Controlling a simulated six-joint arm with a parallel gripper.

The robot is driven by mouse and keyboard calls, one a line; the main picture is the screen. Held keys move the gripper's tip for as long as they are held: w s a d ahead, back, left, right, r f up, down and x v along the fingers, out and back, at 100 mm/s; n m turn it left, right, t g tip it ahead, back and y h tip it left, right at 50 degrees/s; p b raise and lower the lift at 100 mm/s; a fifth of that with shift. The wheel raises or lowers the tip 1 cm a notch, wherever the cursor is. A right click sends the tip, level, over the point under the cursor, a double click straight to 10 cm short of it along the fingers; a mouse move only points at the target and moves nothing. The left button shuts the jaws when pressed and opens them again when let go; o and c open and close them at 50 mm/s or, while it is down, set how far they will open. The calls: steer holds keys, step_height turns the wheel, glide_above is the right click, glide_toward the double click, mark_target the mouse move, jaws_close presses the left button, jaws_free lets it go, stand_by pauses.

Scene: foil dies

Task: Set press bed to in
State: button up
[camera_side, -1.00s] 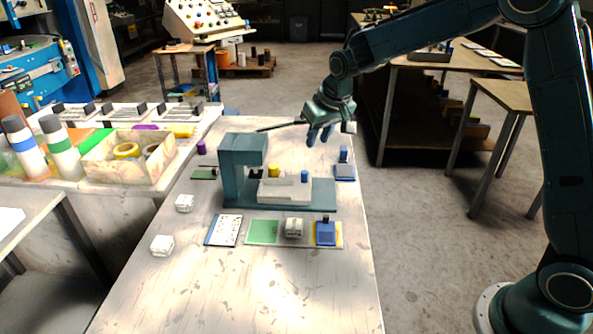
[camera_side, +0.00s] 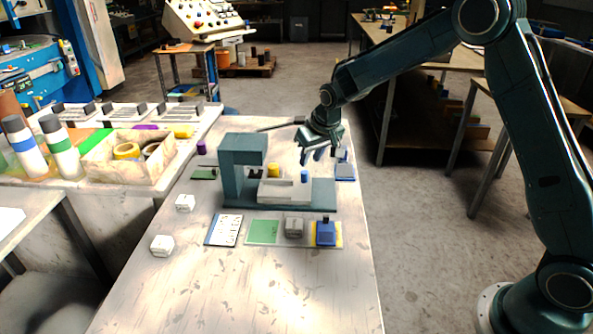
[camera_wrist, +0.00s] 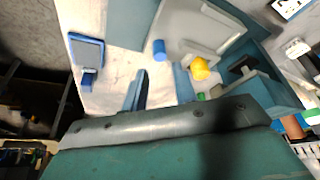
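The teal press (camera_side: 231,172) stands mid-table, its head at the left end and its base running right. The pale press bed (camera_side: 285,193) lies on that base, mostly right of the head. A blue knob (camera_side: 304,176) stands at the bed's right and a yellow knob (camera_side: 274,169) nearer the head. My gripper (camera_side: 313,156) hangs above and slightly right of the blue knob, pointing down. In the wrist view my gripper (camera_wrist: 160,88) is open and empty, with the blue knob (camera_wrist: 159,50) ahead of the gap and the yellow knob (camera_wrist: 200,68) beside the right finger.
A blue die on a plate (camera_side: 344,168) stands right of the press. In front lie a white card (camera_side: 223,230), a green plate (camera_side: 263,232), a grey block (camera_side: 294,228) and a blue block (camera_side: 325,232). Two white cubes sit left. The front table is clear.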

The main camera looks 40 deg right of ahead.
mark_target(305, 172)
steer(key=shift+x, duration=3.2)
jaws_close()
